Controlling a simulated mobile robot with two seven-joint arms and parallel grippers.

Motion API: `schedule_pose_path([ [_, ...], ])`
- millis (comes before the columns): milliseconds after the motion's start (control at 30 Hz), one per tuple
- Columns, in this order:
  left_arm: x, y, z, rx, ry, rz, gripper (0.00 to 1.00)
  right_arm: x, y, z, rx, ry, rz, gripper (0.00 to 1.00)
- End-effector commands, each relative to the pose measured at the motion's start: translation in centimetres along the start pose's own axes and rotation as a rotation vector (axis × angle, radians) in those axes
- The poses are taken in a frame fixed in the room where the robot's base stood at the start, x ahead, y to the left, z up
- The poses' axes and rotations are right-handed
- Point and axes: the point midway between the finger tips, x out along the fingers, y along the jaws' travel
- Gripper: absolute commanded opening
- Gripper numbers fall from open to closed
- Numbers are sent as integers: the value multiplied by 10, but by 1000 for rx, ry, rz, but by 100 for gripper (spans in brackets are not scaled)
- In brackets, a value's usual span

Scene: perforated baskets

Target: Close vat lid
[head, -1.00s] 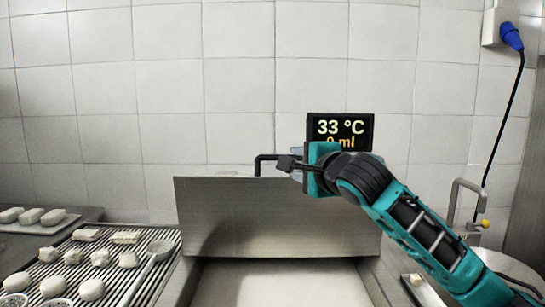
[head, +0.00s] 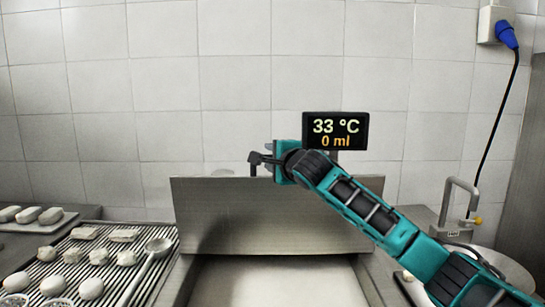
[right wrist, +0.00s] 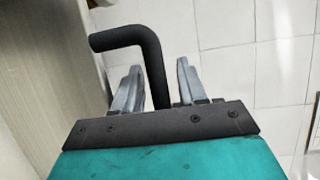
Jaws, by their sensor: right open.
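The vat (head: 180,278) is at the bottom middle of the head view, with pale contents or interior showing. Its grey metal lid (head: 270,218) stands raised at the back, open. A black bent handle (right wrist: 150,55) shows in the right wrist view; in the head view it is mostly hidden behind my right gripper (head: 272,158). In the right wrist view my right gripper (right wrist: 157,78) is open, with the handle's stem between its two grey fingers. Contact with the fingers cannot be told. My left gripper is not in view.
A display (head: 336,131) reading 33 °C and 0 ml stands behind the lid. On the left, a ribbed rack (head: 60,262) holds several white pieces and a ladle (head: 150,262). A metal bracket (head: 457,205) stands at the right. A tiled wall closes the back.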

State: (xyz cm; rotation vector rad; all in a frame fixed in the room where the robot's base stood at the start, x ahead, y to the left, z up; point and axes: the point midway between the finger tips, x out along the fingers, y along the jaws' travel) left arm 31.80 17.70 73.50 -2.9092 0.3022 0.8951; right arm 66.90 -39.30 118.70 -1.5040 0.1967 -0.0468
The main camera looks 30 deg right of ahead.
Motion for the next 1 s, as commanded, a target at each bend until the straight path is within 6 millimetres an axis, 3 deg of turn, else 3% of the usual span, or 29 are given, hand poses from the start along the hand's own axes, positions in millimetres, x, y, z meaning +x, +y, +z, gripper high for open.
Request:
schedule_pose_path([
  [233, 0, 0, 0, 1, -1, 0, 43, 0, 0, 0, 0, 0, 1, 40],
  [667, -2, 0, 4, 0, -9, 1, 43, 0, 1, 0, 0, 1, 1, 0],
  [1000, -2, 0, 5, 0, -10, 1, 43, 0, 1, 0, 0, 1, 2, 0],
])
